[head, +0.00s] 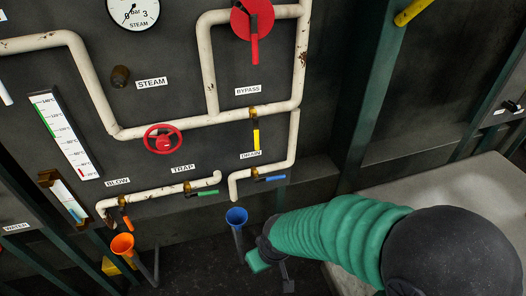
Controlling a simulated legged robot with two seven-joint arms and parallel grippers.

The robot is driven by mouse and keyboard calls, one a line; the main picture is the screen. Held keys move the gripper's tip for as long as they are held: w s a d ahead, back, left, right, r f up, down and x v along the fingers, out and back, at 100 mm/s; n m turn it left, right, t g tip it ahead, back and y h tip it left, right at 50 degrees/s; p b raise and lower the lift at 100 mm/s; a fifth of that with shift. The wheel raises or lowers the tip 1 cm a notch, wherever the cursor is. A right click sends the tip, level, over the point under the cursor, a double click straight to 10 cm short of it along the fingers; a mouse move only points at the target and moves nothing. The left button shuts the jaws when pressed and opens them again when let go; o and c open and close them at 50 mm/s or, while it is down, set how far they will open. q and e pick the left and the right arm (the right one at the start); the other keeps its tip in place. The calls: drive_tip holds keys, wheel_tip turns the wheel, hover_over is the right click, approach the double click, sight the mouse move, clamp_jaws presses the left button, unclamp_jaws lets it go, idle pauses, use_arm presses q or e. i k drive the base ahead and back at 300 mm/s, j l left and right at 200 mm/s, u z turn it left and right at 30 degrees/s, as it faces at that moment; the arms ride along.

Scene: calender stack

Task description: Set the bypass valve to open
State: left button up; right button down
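The BYPASS label (248,90) is on the dark panel in the head view. Just below it, a brass valve with a yellow lever (256,138) sits on the horizontal white pipe. The yellow lever hangs straight down, across the pipe's run, and its lower end reaches the DRAIN label. My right arm comes in from the lower right in a green sleeve. My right gripper (272,268) is at the bottom middle, below and apart from the yellow lever; its fingers are too unclear to tell open from shut. My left gripper is not in view.
A red lever on a red disc (254,22) is above. A red handwheel (163,138) sits left on the pipe. Below are blue (270,178), green (206,193) and orange (125,215) levers. A blue funnel (237,216) stands near my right gripper.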

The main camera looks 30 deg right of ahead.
sight(255, 119)
drive_tip(key=j+z, duration=0.1)
drive_tip(key=z, duration=0.95)
drive_tip(key=i+j, duration=0.05)
